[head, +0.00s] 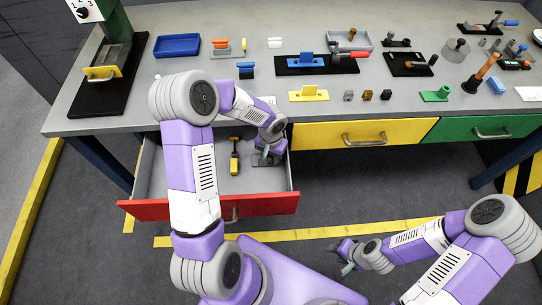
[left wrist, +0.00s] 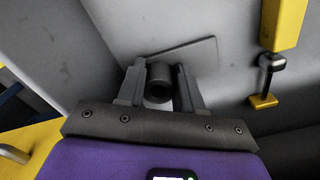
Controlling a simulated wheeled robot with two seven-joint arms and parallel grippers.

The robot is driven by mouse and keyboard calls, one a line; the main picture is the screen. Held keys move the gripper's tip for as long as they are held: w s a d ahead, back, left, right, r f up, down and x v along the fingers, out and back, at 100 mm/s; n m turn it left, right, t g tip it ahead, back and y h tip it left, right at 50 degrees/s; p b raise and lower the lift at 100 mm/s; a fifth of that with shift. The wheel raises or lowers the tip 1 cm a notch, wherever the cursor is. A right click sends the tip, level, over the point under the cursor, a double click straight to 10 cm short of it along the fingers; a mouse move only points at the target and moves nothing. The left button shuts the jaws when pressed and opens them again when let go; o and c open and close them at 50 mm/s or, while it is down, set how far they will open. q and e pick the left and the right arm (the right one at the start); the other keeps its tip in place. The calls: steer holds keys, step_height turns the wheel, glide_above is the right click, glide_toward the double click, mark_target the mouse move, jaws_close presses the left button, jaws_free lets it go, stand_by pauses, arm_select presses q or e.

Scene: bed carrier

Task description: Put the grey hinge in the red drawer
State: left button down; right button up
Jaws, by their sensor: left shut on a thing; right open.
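The red drawer (head: 150,208) is pulled open below the bench. My left gripper (head: 265,158) is down inside it, near its back right part. It is shut on the grey hinge (head: 262,162). In the left wrist view, the hinge's round knuckle (left wrist: 159,84) sits between the two fingers (left wrist: 158,88). Its flat plate (left wrist: 190,54) extends beyond them, close to the drawer floor; I cannot tell whether it touches. My right gripper (head: 346,269) is open and empty, low over the floor in front of the bench.
A yellow tool (head: 234,160) lies in the drawer left of my left gripper; it also shows in the left wrist view (left wrist: 283,25). The yellow drawer (head: 318,136) and green drawer (head: 470,129) are shut. Several parts and a blue tray (head: 177,46) stand on the bench top (head: 180,100).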

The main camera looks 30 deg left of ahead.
arm_select(q)
steer(key=c, duration=0.7)
jaws_free()
steer(key=shift+o, duration=0.2)
step_height(320, 180, up, 8)
steer(key=p, duration=0.2)
steer(key=shift+f+p, duration=0.2)
steer(key=shift+p, duration=0.2)
